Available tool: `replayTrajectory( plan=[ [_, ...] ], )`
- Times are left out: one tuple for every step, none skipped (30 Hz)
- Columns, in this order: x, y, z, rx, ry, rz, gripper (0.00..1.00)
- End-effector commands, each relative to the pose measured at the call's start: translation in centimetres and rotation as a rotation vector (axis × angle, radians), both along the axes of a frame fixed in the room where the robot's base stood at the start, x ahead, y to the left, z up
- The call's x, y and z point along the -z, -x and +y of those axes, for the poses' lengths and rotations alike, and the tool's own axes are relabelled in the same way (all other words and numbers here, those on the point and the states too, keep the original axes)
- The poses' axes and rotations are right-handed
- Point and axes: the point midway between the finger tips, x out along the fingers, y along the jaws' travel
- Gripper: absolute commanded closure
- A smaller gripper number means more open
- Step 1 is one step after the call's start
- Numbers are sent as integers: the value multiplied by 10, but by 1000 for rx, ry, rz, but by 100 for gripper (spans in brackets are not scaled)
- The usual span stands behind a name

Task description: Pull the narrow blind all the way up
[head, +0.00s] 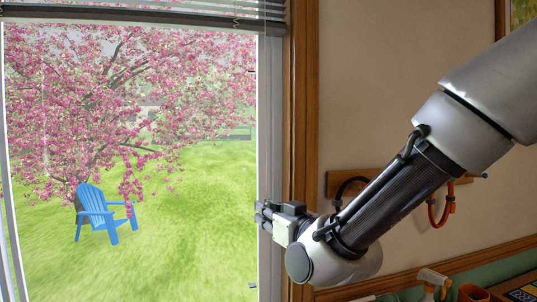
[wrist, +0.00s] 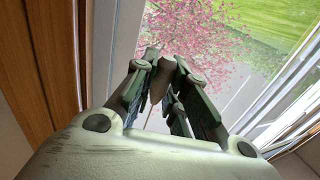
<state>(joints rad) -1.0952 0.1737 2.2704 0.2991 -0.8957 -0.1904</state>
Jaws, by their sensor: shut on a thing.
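The blind (head: 140,15) shows as dark slats and a bottom rail across the top of the window in the head view. Its upper part is out of frame. My gripper (head: 262,213) is in front of the window's right frame, well below the blind. In the wrist view my gripper (wrist: 165,70) is shut, with a small brown piece (wrist: 153,58) between its fingertips. It looks like a cord pull. A thin cord-like line (wrist: 151,113) shows between the fingers. In the head view I cannot make out the held piece.
Wooden trim (head: 303,120) edges the window close to my gripper. A wall rack (head: 350,183) with hanging loops is behind my arm, and small items stand on a shelf at lower right. The window pane to the left is clear. A blue chair (head: 97,213) is outside.

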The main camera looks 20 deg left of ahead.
Motion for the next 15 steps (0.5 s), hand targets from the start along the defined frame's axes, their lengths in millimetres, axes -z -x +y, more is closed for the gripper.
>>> replayTrajectory(
  plan=[
    [12, 0, 0, 0, 7, 4, 100],
    [16, 0, 0, -1, 7, 4, 100],
    [21, 0, 0, -1, 7, 3, 100],
    [24, 0, 0, -1, 6, 2, 100],
    [27, 0, 0, -1, 6, 2, 100],
    [30, 0, 0, -1, 4, 2, 100],
    [31, 0, 0, -1, 3, 1, 100],
    [32, 0, 0, -1, 2, 2, 100],
    [33, 0, 0, -1, 2, 2, 100],
    [33, 0, 0, -1, 2, 2, 100],
    [33, 0, 0, -1, 2, 2, 100],
    [33, 0, 0, -1, 2, 1, 100],
    [33, 0, 0, -1, 2, 1, 100],
    [33, 0, 0, -1, 2, 1, 100],
    [33, 0, 0, -1, 2, 1, 100]
  ],
)
